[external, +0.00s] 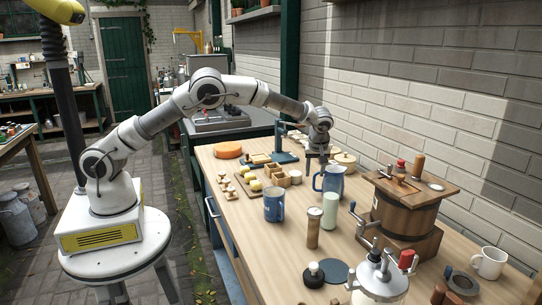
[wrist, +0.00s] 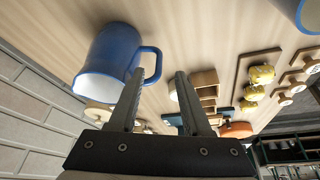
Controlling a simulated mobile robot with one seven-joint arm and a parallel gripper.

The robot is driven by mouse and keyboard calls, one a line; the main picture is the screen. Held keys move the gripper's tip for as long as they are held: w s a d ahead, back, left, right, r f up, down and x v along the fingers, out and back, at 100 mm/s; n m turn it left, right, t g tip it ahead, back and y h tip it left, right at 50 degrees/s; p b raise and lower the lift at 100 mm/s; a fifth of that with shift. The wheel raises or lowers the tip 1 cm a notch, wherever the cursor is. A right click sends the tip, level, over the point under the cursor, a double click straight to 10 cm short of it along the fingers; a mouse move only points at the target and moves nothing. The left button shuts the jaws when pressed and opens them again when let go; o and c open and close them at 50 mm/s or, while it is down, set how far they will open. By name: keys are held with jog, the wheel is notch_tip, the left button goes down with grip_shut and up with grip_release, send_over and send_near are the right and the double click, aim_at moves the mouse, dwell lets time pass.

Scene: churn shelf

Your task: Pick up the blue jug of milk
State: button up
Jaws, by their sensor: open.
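The blue jug (external: 331,184) stands upright on the wooden table, with its handle on its left side. In the wrist view the jug (wrist: 108,55) is at upper left, its handle reaching toward my fingertips. Its contents cannot be made out. My gripper (wrist: 160,74) is open, with nothing held between its fingers. The left finger overlaps the lower part of the handle in the picture; contact cannot be told. In the external view my gripper (external: 318,161) points down just above the handle side of the jug.
A blue mug (external: 274,206) and a pale green bottle (external: 330,211) stand in front of the jug. A wooden churn (external: 400,216) is to the right. A board with yellow pieces (external: 246,187) lies to the left. A brick wall runs behind the table.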

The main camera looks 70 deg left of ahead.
aim_at(314, 179)
jog(key=x, duration=0.5)
jog(key=shift+w+f, duration=0.1)
grip_shut()
jog(key=shift+w, duration=0.1)
dwell(1.1)
